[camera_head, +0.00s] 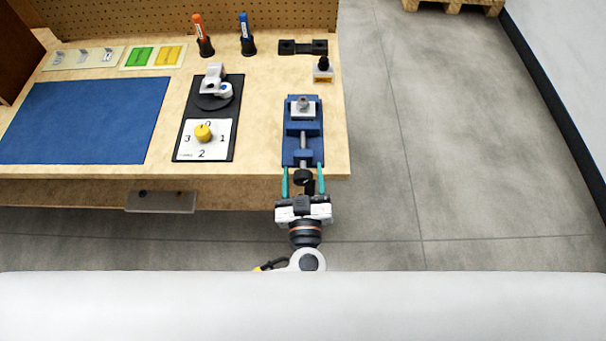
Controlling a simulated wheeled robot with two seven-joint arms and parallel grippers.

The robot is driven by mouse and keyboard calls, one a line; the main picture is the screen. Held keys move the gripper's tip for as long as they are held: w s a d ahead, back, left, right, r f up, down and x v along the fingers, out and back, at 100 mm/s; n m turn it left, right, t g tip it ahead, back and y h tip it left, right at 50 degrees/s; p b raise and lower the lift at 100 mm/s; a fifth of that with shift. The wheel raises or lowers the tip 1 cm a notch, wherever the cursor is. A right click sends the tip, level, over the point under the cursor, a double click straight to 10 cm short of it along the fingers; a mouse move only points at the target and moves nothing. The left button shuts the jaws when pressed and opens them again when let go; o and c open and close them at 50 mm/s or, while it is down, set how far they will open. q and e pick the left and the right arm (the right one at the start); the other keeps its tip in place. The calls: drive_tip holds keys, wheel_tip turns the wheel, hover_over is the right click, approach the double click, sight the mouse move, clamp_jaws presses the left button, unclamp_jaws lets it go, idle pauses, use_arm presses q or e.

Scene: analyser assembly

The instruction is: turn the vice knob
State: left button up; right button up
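The blue vice (290,130) sits near the right end of the workbench, with a silver metal part (303,108) in it. Its black knob (303,177) is at the vice's near end, by the front edge of the bench. My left gripper (303,180) is just in front of the vice. Its two teal fingers are spread wide, one on each side of the knob, with visible gaps to it. Whether the fingertips reach along the vice body's sides is hard to tell. My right gripper is not in view.
A blue mat (85,120) lies at left on the bench. A black panel (209,118) with a yellow dial knob (203,133) is in the middle. A small block (322,70) stands behind the vice.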

use_arm(q)
drive_tip(key=c, duration=0.9)
